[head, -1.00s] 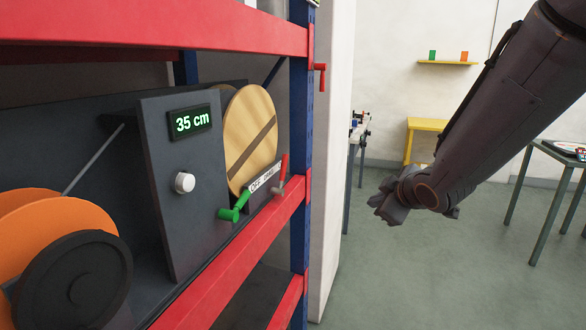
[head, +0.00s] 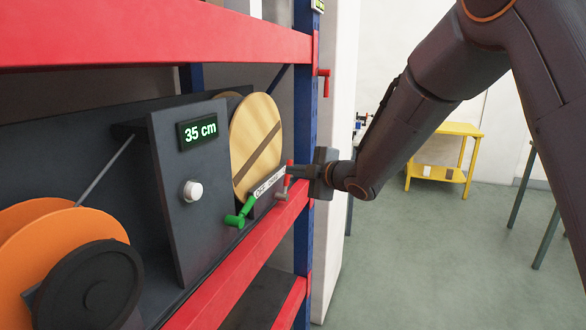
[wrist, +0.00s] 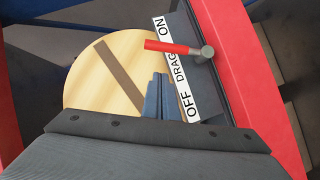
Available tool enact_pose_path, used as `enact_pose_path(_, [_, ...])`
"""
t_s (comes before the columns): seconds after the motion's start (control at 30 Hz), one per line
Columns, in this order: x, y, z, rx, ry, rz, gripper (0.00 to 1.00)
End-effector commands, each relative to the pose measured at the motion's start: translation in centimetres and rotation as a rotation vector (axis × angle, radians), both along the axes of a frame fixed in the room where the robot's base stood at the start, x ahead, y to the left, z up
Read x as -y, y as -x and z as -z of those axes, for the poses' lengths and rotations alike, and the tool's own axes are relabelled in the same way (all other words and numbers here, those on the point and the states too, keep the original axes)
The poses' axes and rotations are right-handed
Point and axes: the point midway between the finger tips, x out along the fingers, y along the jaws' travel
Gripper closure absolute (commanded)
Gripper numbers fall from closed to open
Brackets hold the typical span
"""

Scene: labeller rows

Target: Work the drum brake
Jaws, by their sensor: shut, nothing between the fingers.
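The brake lever (head: 287,180) has a red handle and a grey pivot, right of the pale round drum (head: 256,150) with its brown stripe. A white label strip reads OFF, DRAG, ON. In the wrist view the red handle (wrist: 170,47) crosses the strip between DRAG and ON. My gripper (head: 292,171) is shut and empty beside the lever. In the wrist view its fingertips (wrist: 158,80) lie over the drum's edge, on the OFF-DRAG side of the handle. They look apart from the handle there; depth is hard to tell.
Red shelf beams (head: 235,270) run above and below, with a blue post (head: 304,130) behind my gripper. Open floor lies right.

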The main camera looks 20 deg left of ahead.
Motion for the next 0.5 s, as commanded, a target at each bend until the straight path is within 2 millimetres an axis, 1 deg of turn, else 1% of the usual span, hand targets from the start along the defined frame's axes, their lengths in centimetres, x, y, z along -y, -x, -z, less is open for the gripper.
enact_pose_path(0.03, [-0.8,-0.4,0.1,-0.001,0.001,-0.002,1.0])
enact_pose_path(0.1, [-1.5,-1.1,0.5,-0.002,0.002,-0.001,1.0])
enact_pose_path(0.3, [-1.5,-3.2,1.4,-0.002,0.0,0.002,1.0])
enact_pose_path(0.5, [-1.7,-4.2,2.0,-0.002,0.0,0.001,1.0])
